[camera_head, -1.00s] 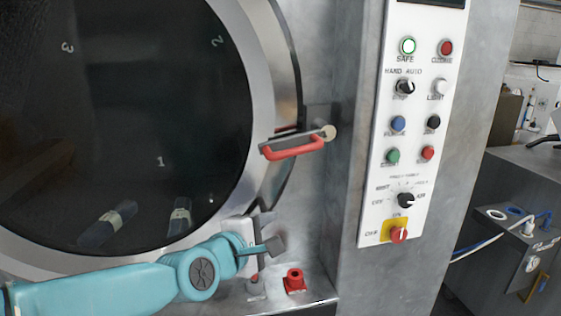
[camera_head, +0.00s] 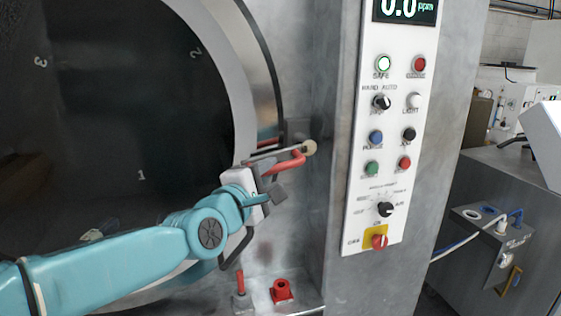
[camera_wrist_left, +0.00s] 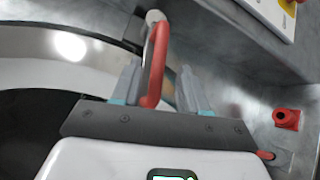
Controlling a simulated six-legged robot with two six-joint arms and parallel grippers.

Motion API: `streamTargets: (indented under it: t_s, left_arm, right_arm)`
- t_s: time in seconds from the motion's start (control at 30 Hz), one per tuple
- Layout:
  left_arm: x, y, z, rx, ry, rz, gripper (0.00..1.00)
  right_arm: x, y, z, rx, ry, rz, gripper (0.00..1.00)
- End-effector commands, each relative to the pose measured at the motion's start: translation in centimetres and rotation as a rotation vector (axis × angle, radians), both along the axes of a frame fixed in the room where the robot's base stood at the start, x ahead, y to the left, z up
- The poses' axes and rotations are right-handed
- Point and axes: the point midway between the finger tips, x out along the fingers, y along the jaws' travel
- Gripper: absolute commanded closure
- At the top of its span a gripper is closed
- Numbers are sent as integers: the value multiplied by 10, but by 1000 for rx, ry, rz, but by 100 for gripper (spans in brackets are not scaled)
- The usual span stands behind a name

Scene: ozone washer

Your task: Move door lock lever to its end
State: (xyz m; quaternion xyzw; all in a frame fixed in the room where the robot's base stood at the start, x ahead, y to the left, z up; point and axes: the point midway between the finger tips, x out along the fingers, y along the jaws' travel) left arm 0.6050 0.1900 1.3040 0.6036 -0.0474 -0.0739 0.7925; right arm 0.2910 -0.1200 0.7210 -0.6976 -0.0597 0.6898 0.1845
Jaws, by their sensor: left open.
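The door lock lever (camera_head: 287,163) is a red bar handle with a pale round knob at its right end, at the right edge of the round door (camera_head: 215,50). My left gripper (camera_head: 273,180) is at the lever's left part and partly hides it. In the left wrist view the red lever (camera_wrist_left: 155,62) passes between the two grey fingers of my left gripper (camera_wrist_left: 160,85). The fingers stand apart, one on each side of the bar, with a gap on the right side. Contact cannot be told. My right gripper is not in view.
A white control panel (camera_head: 385,140) with buttons and knobs is right of the lever. A red fitting (camera_head: 282,290) stands on the ledge below and also shows in the wrist view (camera_wrist_left: 287,118). A steel unit with hoses (camera_head: 500,235) is at the far right.

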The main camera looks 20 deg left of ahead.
Motion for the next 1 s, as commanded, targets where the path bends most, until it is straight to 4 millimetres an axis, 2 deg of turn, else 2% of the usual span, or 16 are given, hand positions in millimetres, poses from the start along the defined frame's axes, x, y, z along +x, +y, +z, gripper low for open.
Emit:
streamTargets:
  t_s: [0.1,0.3,0.67,0.77,0.8,1.0]
  left_arm:
    - [25,-4,3,0,2,0,56]
    - [49,-6,1,0,0,1,56]
    - [55,-8,-1,0,0,1,56]
    - [55,-8,-1,0,0,1,86]
    - [55,-8,-1,0,0,1,99]
    - [55,-8,-2,-1,-1,0,100]
  right_arm:
    - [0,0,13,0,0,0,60]
    - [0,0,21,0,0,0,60]
    - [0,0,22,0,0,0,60]
    - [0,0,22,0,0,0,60]
    - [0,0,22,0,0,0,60]
    - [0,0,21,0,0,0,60]
